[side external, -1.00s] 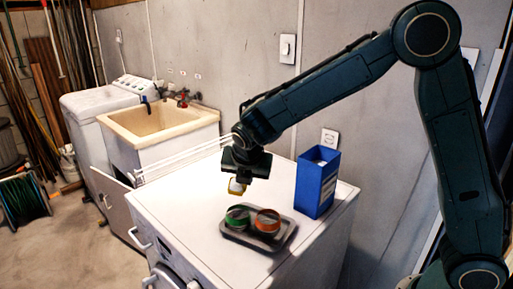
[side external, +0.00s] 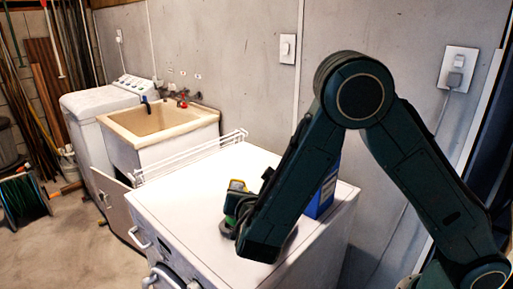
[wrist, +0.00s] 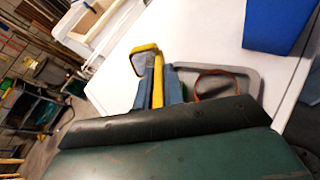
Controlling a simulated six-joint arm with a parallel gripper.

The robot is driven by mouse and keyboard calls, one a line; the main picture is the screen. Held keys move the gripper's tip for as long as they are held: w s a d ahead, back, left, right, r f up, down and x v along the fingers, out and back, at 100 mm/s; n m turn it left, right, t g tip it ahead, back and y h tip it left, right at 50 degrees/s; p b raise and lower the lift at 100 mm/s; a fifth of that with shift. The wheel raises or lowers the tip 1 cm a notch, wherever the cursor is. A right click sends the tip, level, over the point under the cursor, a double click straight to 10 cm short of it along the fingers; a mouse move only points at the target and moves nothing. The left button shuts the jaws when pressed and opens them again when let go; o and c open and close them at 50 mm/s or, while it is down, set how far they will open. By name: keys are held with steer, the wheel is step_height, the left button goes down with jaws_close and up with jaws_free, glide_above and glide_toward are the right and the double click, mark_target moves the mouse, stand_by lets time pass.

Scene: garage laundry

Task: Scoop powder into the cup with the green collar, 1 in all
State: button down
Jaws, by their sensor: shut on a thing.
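My gripper (wrist: 159,84) is shut on the yellow handle of a scoop (wrist: 144,60), which sticks out past the fingers. In the side view the scoop (side external: 237,185) shows above the left end of the grey tray, and it looks tilted. I cannot tell how much powder is in it. A bit of the green-collared cup (side external: 230,220) shows below the scoop at the gripper; my arm hides most of it, and it is not clear in the wrist view. The orange-collared cup (wrist: 212,73) is on the grey tray (wrist: 241,70), partly behind my gripper.
The blue box (wrist: 276,22) stands on the white machine top (side external: 185,195) behind my arm, to the right of the tray. A white wire rack (side external: 190,158) lies along the far edge. The machine top left of the tray is clear. A utility sink (side external: 160,120) is beyond.

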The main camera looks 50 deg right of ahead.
steer(key=shift+s+a+f+t+h, duration=0.15)
steer(key=shift+f+t+h, duration=0.3)
steer(key=shift+t, duration=0.1)
steer(key=shift+s+a+f+t+h, duration=0.1)
steer(key=shift+s+f+t+h, duration=0.05)
steer(key=shift+f+t+h, duration=0.3)
steer(key=shift+r, duration=0.1)
steer(key=shift+r, duration=0.1)
stand_by(0.8)
step_height(320, 180, up, 18)
steer(key=g+y, duration=0.2)
steer(key=w+f+m+g+y, duration=0.3)
steer(key=w+f+g, duration=0.3)
steer(key=f+g, duration=0.15)
steer(key=d+r+n+g+y, duration=0.3)
steer(key=d+r+y, duration=0.2)
steer(key=r, duration=0.2)
steer(key=shift+y, duration=0.3)
steer(key=shift+w+d+f, duration=0.1)
steer(key=shift+d+f, duration=0.05)
steer(key=shift+f, duration=2)
